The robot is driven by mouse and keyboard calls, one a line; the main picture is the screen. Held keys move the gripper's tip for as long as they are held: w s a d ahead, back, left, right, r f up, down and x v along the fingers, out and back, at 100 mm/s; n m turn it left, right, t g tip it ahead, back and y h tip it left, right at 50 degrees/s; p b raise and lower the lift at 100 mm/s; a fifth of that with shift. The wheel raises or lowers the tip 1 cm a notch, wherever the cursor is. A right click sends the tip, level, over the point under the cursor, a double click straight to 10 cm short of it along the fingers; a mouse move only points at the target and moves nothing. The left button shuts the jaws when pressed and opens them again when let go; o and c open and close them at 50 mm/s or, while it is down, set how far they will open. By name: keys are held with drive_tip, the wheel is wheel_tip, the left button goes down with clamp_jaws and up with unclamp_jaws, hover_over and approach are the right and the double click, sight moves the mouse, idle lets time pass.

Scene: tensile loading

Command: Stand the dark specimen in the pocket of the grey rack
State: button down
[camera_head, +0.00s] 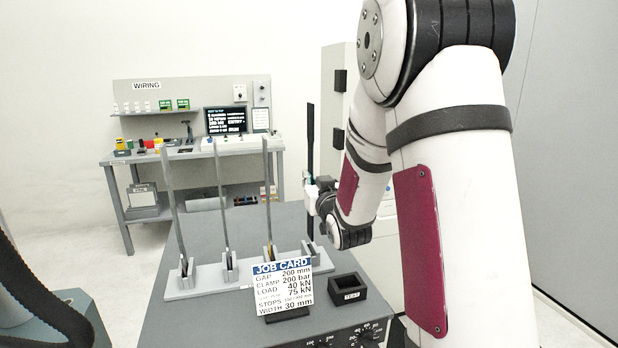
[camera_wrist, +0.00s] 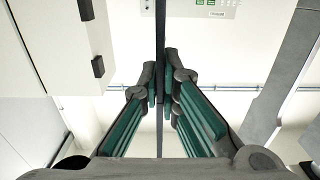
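The dark specimen (camera_head: 310,140) is a long, thin, near-black strip standing upright at the right end of the grey rack (camera_head: 208,285). My gripper (camera_head: 311,193) is shut on it around its middle. In the wrist view the dark specimen (camera_wrist: 160,30) runs between the two finger pads of my gripper (camera_wrist: 161,88), with pads against both sides. Its lower end is at the rack's rightmost pocket (camera_head: 312,254); I cannot tell whether it is inside or just above. The other pockets hold upright grey strips (camera_head: 220,190), leaning slightly.
A job card (camera_head: 282,285) stands at the table's front, partly before the rack. A black open box (camera_head: 347,290) sits right of it. The grey table (camera_head: 190,325) has knobs on its front right. A wiring bench (camera_head: 190,150) stands behind. My arm fills the right side.

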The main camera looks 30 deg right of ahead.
sight(312, 171)
drive_tip(key=shift+f+b, duration=1.8)
drive_tip(key=shift+f, duration=1.55)
drive_tip(key=c, duration=1.7)
unclamp_jaws()
drive_tip(key=shift+f, duration=0.1)
wheel_tip(312, 171, up, 10)
drive_tip(key=shift+r, duration=0.1)
